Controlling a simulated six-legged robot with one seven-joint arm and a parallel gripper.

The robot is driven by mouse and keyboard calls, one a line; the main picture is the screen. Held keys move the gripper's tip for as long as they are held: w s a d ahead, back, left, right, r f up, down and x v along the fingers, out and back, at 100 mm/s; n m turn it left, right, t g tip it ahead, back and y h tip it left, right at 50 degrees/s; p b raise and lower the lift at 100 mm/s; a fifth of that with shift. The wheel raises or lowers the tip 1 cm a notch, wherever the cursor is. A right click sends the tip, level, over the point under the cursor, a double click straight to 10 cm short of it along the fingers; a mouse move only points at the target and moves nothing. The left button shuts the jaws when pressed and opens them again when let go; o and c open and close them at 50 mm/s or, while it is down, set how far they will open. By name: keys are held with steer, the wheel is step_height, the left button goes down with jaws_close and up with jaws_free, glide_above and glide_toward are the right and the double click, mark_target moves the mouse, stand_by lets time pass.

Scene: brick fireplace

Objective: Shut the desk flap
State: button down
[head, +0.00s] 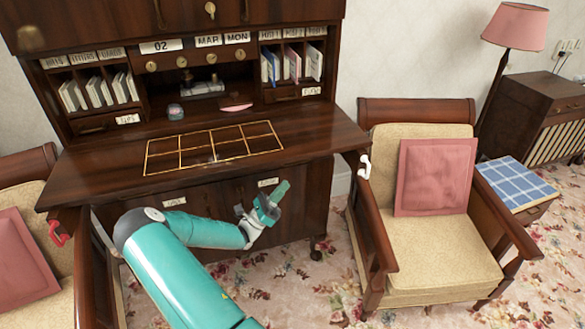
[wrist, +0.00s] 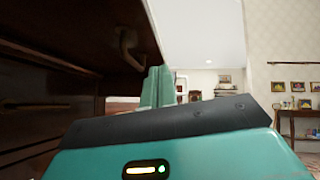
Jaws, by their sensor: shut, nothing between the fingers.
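The desk flap (head: 110,165) is dark wood and lies open and level, with a gold-lined grid on its top. Its dark underside (wrist: 75,25) fills the upper left of the wrist view. My teal gripper (head: 272,202) is shut and empty. In the head view it appears below the flap's front edge, before the lower cupboard doors. Its fingers (wrist: 157,86) point ahead in the wrist view, right of the underside. I see no clear contact with the flap.
A red handle (head: 58,233) and a white handle (head: 364,166) stick out near the flap's front corners. A cushioned armchair (head: 440,240) stands close at right, and another (head: 40,285) at left. Small items (head: 236,107) sit inside the desk, behind the grid.

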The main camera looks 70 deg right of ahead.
mark_target(295, 159)
steer(key=x, duration=0.4)
steer(key=w+r+x, duration=0.1)
steer(key=x, duration=0.3)
steer(key=a+r+x, duration=0.1)
steer(key=x, duration=0.3)
steer(key=shift+w+r, duration=0.2)
steer(key=shift+w, duration=0.05)
steer(key=shift+w+r, duration=0.1)
steer(key=shift+r, duration=0.05)
